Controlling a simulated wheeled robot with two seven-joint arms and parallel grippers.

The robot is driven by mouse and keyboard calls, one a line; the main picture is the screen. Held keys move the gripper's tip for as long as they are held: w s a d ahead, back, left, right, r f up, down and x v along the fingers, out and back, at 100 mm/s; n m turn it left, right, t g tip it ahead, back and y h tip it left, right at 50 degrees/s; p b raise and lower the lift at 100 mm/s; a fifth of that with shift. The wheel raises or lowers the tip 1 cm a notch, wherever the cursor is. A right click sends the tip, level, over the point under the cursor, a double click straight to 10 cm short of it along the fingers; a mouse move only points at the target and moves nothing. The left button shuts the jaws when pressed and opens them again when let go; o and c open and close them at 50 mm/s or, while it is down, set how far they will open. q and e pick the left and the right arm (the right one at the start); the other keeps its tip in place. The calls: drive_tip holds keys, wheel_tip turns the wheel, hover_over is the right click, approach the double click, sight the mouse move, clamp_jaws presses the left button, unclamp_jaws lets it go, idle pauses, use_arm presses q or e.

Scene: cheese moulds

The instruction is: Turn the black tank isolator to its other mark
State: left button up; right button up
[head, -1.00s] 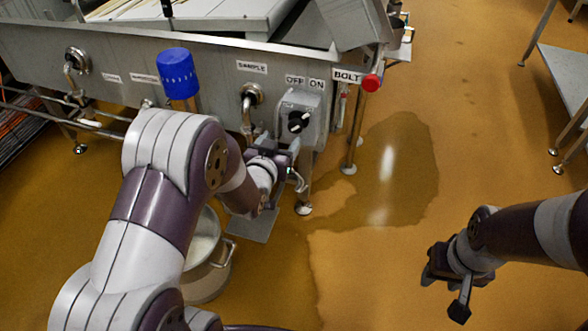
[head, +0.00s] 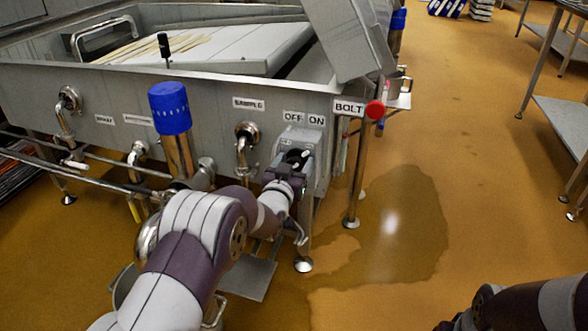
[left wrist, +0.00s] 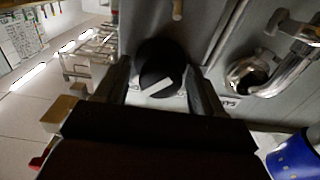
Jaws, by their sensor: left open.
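The black tank isolator (head: 297,156) is a round knob on a grey box (head: 309,135) below the OFF and ON labels (head: 303,118). My left gripper (head: 287,178) is at the front of the box and hides part of the knob in the head view. In the left wrist view the knob (left wrist: 160,66) shows a white bar, tilted up to the right in that picture. The open fingers stand one on each side of the knob; I cannot tell whether they touch it. My right gripper (head: 458,323) is mostly cut off at the bottom edge.
The steel tank (head: 215,93) carries the isolator box. A sample tap (head: 244,145) and a blue-capped pipe (head: 170,108) stand left of it; a red BOLT knob (head: 375,109) is to its right. A wet patch (head: 400,235) lies on the open floor.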

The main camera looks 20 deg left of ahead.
use_arm(q)
drive_tip(key=c, duration=0.7)
drive_tip(key=n+p, duration=0.2)
drive_tip(key=n, duration=0.2)
drive_tip(key=shift+n, duration=0.3)
drive_tip(key=n+p, duration=0.1)
drive_tip(key=n, duration=0.3)
drive_tip(key=shift+a+n+p, duration=0.15)
drive_tip(key=shift+n+p, duration=0.15)
drive_tip(key=shift+p, duration=0.05)
drive_tip(key=n+p, duration=0.1)
drive_tip(key=n, duration=0.3)
drive_tip(key=shift+f, duration=0.15)
drive_tip(key=shift+f+n+p, duration=0.15)
drive_tip(key=shift+n+p, duration=0.7)
drive_tip(key=shift+n, duration=1.45)
